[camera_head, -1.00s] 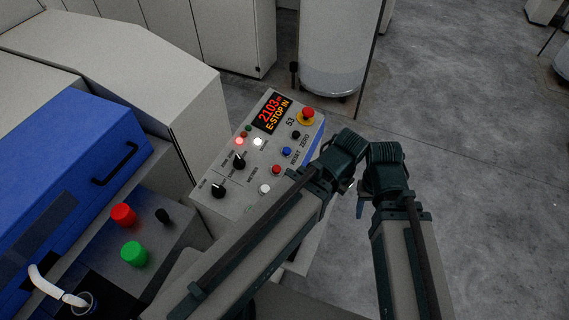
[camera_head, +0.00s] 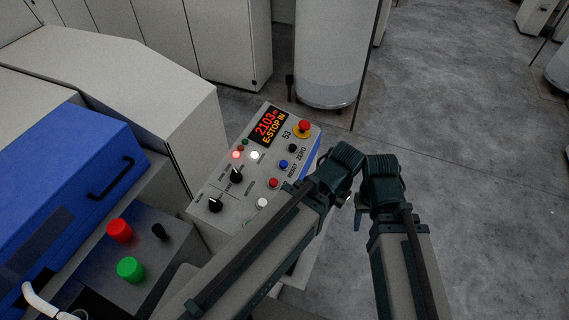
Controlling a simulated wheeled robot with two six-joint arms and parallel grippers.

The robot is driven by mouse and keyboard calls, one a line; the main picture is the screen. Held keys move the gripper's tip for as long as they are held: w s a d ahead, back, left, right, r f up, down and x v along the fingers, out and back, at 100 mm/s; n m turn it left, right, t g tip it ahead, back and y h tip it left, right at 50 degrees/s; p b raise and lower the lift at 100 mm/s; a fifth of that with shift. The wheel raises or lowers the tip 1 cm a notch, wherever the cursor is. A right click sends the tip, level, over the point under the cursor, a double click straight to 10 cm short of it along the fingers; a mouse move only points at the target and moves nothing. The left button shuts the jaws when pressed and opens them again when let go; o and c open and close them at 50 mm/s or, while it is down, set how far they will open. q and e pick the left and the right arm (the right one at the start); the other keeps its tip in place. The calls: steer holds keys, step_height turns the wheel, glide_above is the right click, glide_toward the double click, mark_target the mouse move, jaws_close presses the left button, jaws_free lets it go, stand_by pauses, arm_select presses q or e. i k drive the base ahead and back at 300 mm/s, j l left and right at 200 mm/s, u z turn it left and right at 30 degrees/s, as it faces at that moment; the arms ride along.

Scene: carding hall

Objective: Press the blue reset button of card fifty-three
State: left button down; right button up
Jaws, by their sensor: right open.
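The blue reset button (camera_head: 284,164) sits on the sloping control panel (camera_head: 230,208) of the card marked 53, with the printed word RESET beside it. The panel's display (camera_head: 268,127) reads 2103 and E-STOP IN. A red mushroom e-stop (camera_head: 304,126) on a yellow collar is above the blue button. My right gripper (camera_head: 353,208) is open and empty, right of the panel and apart from the button, partly hidden under its wrist. My left arm crosses the panel's lower right edge; its gripper is hidden behind its own links.
A black button (camera_head: 292,147), a red button (camera_head: 273,183) and a white button (camera_head: 262,203) surround the blue one. Black knobs (camera_head: 236,175) are left. A blue cover (camera_head: 65,190) and machine cabinets stand left. A pale can (camera_head: 325,60) stands behind. Open floor lies right.

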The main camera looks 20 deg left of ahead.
mark_target(283, 164)
steer(key=l+u, duration=0.55)
steer(key=u, duration=0.2)
steer(key=l+u, duration=0.35)
steer(key=k+j, duration=0.05)
steer(key=j, duration=0.05)
